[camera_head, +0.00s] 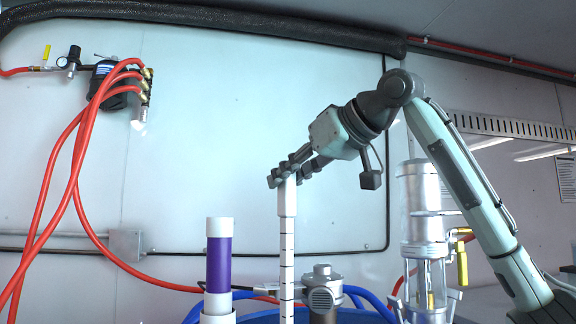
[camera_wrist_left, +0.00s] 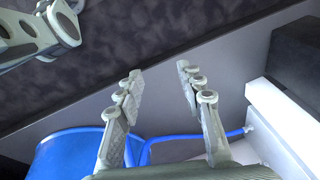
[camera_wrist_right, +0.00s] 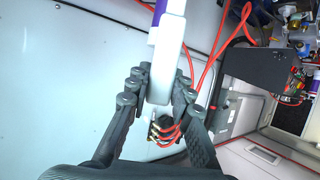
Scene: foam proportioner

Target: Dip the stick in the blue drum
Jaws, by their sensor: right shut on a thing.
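The stick (camera_head: 287,250) is white with black marks and stands upright in the head view. My right gripper (camera_head: 288,174) is shut on its top end. The right wrist view shows the white stick (camera_wrist_right: 165,60) between the fingers (camera_wrist_right: 158,85). The blue drum (camera_head: 258,317) shows only as a strip at the bottom edge of the head view. The stick runs down in line with the drum; its lower end is out of view, so I cannot tell whether it is inside. In the left wrist view my left gripper (camera_wrist_left: 160,78) is open and empty, with the blue drum (camera_wrist_left: 65,155) beyond it.
A white and purple tube (camera_head: 219,262) stands left of the stick. A grey metal pump fitting (camera_head: 323,292) is close at its right. A clear cylinder with a metal top (camera_head: 424,205) stands further right. Red hoses (camera_head: 75,190) hang on the left wall.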

